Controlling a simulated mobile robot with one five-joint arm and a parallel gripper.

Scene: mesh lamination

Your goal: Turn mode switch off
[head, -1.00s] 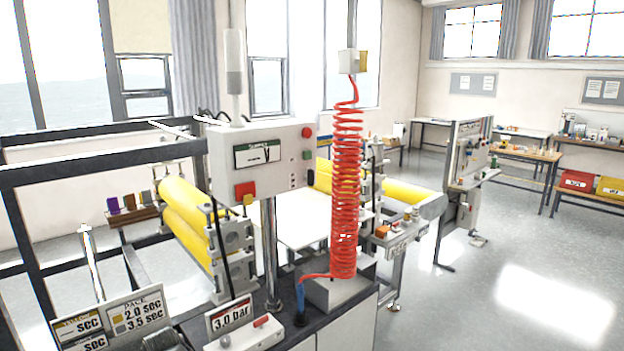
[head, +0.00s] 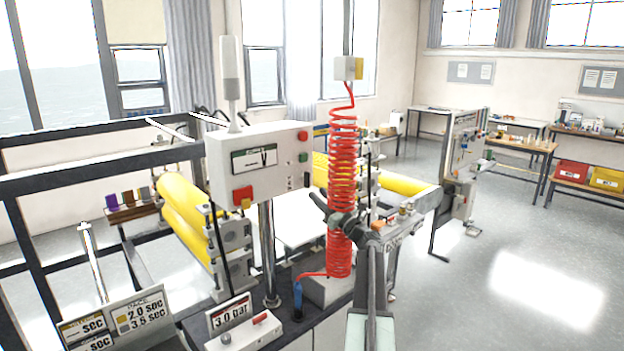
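The white control box (head: 262,163) stands on a post at the centre left. Its front has a gauge-like display (head: 254,158) and a red block (head: 243,195). Its right part has a red button (head: 303,135), a green button (head: 303,157) and small dark marks below them. No mode switch label is readable, and the switch's setting cannot be told. My dark gripper (head: 321,203) is right of the box's lower right corner, in front of the red coiled hose, pointing up and left. It looks empty and apart from the box. Its finger opening is too small to judge.
The red coiled hose (head: 342,150) hangs close beside my gripper. Yellow rollers (head: 185,220) lie behind the box. A 3.0 bar sign (head: 230,314) and pace sign (head: 137,315) stand in front. Open floor (head: 500,230) is at the right.

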